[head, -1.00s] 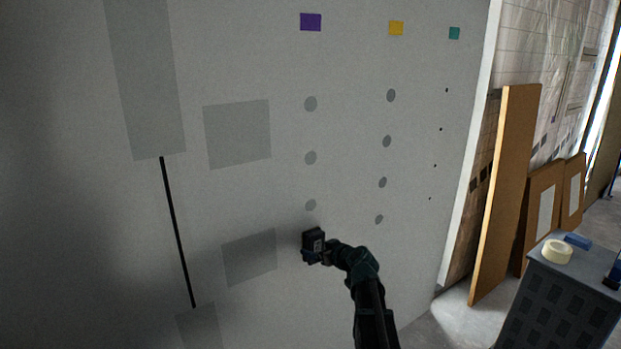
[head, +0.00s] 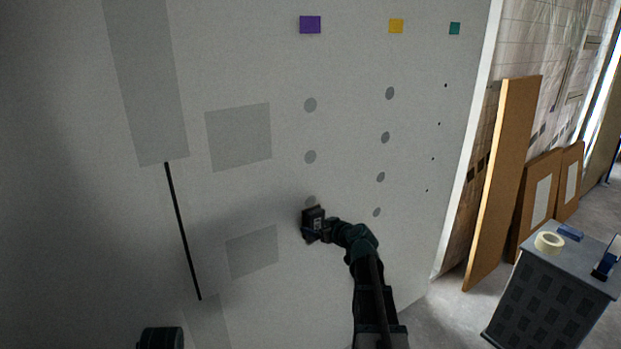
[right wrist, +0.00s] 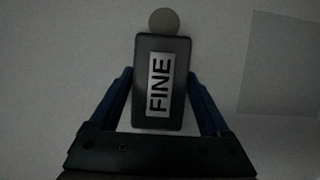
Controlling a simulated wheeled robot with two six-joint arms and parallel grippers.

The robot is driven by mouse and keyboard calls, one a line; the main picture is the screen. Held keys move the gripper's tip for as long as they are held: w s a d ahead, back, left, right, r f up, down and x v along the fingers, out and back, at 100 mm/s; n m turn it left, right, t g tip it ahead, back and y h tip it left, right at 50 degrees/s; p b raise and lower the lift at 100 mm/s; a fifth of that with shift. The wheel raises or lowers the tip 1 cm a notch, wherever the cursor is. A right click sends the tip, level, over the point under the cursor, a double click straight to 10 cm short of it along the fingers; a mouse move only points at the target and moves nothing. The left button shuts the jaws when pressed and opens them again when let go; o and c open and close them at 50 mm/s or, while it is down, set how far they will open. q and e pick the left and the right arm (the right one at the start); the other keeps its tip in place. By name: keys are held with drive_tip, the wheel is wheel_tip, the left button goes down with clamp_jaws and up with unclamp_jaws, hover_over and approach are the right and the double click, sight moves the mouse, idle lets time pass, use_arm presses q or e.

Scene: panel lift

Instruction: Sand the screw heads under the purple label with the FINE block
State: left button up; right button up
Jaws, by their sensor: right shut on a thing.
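The purple label (head: 310,24) is high on the pale wall panel. Below it runs a column of grey round filled spots, the upper (head: 310,105), the middle (head: 310,157) and a lower one (head: 310,201). My right gripper (head: 324,230) is shut on the dark FINE block (head: 312,222), just below the lower spot and overlapping its bottom edge in view. In the right wrist view the FINE block (right wrist: 160,85) is upright between the blue fingers, its lettering facing me. A round spot (right wrist: 163,20) shows at its top end. I cannot tell if the block touches the panel.
A yellow label (head: 396,26) heads grey spots; a green label (head: 454,28) heads small dark dots. Grey patches (head: 239,137) and a black line (head: 183,230) are left. Brown boards (head: 503,180) and a grey cabinet (head: 550,300) with a tape roll (head: 549,243) stand right.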

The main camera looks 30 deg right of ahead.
wheel_tip(320, 180, up, 6)
drive_tip(key=p, duration=0.5)
drive_tip(key=shift+f, duration=0.1)
wheel_tip(320, 180, up, 6)
drive_tip(key=p, duration=0.6)
wheel_tip(320, 180, up, 6)
drive_tip(key=p, duration=0.6)
drive_tip(key=shift+r+p, duration=0.2)
drive_tip(key=shift+p, duration=0.1)
wheel_tip(320, 180, up, 6)
drive_tip(key=p, duration=0.6)
hover_over(316, 211)
drive_tip(key=shift+s, duration=0.3)
